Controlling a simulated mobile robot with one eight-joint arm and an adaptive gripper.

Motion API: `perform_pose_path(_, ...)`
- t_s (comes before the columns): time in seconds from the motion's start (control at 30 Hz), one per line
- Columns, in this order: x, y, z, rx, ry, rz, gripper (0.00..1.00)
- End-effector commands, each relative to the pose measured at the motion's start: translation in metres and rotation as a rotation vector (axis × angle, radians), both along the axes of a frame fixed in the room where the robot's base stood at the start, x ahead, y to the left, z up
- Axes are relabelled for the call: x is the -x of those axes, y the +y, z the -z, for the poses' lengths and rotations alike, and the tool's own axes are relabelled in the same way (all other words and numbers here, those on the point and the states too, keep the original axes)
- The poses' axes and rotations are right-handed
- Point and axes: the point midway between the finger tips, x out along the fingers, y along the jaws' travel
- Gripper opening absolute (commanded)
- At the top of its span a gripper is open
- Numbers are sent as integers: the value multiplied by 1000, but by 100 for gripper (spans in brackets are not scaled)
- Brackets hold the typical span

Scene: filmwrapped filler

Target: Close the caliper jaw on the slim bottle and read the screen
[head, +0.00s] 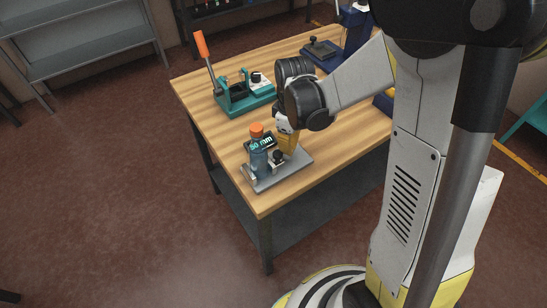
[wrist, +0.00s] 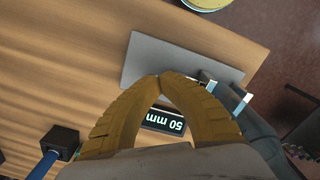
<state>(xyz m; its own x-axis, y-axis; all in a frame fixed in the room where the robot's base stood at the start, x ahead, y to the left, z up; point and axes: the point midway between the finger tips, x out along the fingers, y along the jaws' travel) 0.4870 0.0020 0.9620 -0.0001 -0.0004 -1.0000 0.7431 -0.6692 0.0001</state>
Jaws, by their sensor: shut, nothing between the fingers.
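The caliper's grey base plate (head: 291,171) lies near the table's front corner and also shows in the wrist view (wrist: 160,58). The screen reads 50 mm (head: 262,142), upside down in the wrist view (wrist: 165,122). My yellow gripper (wrist: 165,76) is shut and empty, fingertips together over the plate. In the head view my gripper (head: 287,146) is just behind the knob.
A green clamp device (head: 240,100) with an orange handle stands at the back left of the wooden table (head: 330,158). A blue press (head: 356,35) and a dark block (head: 321,48) stand at the back. Grey shelving (head: 85,45) is beyond the table. The front right tabletop is clear.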

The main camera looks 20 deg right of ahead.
Motion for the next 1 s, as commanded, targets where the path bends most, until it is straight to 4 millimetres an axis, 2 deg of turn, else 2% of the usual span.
perform_pose_path(0.27, 0, 1, 0, -4, 0, -1, 0)
perform_pose_path(0.77, -4, -11, -1, -1, 0, -1, 0)
perform_pose_path(1.0, -4, -11, -17, -1, 0, 0, 0)
